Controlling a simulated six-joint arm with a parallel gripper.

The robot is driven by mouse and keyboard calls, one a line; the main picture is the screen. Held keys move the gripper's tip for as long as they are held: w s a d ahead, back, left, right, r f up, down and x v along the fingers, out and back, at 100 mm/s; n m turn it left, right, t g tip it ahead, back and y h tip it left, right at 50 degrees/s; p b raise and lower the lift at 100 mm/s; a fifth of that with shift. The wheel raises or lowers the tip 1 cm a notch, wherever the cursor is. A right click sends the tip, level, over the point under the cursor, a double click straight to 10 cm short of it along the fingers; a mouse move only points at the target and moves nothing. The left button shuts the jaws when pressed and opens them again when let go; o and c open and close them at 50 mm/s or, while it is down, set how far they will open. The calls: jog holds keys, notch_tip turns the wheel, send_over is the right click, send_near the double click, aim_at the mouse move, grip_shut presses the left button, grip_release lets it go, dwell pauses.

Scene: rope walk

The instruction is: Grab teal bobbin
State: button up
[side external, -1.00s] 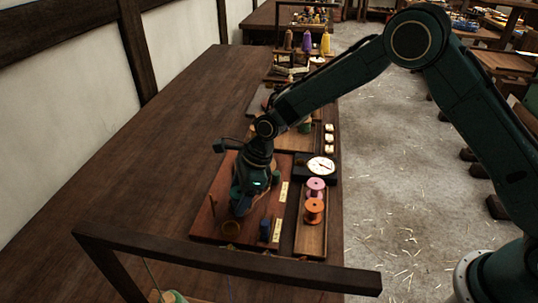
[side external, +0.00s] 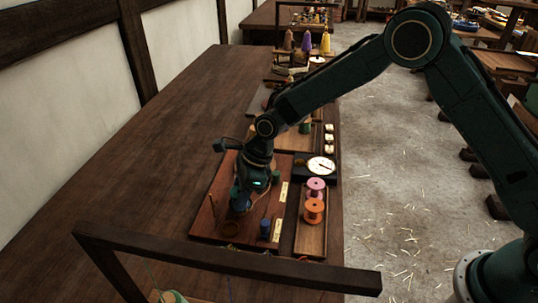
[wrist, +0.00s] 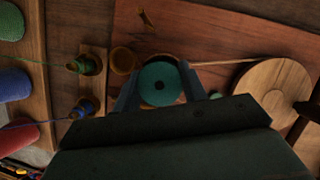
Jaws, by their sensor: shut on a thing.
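In the side view my gripper (side external: 241,203) is low over the reddish wooden board (side external: 205,222). The bobbin is mostly hidden there by the fingers, and I cannot tell whether it still touches the board.
A pink spool (side external: 316,184) and an orange spool (side external: 313,205) are in the tray on the right. The table's left side is clear.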

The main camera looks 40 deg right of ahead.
aim_at(239, 191)
notch_tip(239, 191, up, 20)
dwell(0.6)
jog(key=shift+w+f, duration=0.1)
dwell(0.5)
